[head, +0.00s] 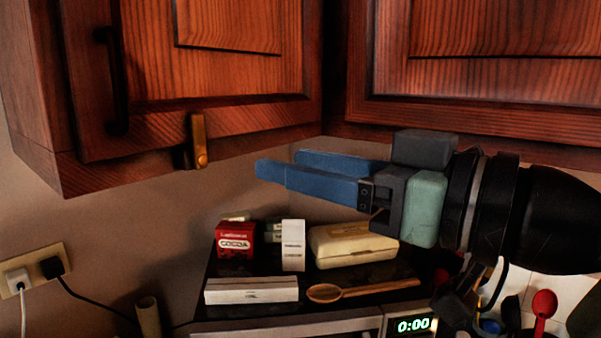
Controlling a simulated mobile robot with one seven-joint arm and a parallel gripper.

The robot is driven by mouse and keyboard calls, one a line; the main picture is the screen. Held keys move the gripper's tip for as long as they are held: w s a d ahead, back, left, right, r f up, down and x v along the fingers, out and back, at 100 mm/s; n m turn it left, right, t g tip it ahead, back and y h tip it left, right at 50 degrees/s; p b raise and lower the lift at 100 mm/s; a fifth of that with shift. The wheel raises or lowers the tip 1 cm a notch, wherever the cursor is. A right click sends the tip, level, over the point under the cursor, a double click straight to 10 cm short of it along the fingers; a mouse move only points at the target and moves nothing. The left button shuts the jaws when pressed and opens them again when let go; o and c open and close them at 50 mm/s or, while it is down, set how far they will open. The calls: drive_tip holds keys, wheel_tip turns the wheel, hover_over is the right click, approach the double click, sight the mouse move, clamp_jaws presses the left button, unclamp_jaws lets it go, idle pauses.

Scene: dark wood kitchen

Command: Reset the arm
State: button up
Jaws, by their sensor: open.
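My gripper (275,167) is at the centre of the head view, with its blue fingers pointing left. It is open, with a narrow gap showing between the fingers and nothing in it. It hangs in the air below the wooden wall cabinets and above the dark appliance top. My black arm comes in from the right edge.
Wall cabinets (215,60) hang close above and behind. Below, a cocoa box (235,241), a white box (293,246), a cream container (352,245), a flat white box (251,290) and a wooden spoon (365,290) lie on the appliance top. Plugs (52,267) sit at left.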

drive_tip(key=w+a+r+m+t+h, duration=0.25)
drive_tip(key=m+t+h, duration=0.35)
drive_tip(key=t, duration=0.3)
drive_tip(key=s+d+r+m+t+h, duration=0.1)
drive_tip(key=s+r+m+t+h, duration=0.3)
drive_tip(key=s+r+t+h, duration=0.2)
drive_tip(key=s+t+h, duration=0.1)
drive_tip(key=s+h, duration=0.1)
drive_tip(key=s, duration=0.1)
drive_tip(key=shift+s+d+r, duration=0.2)
drive_tip(key=shift+s+d, duration=0.05)
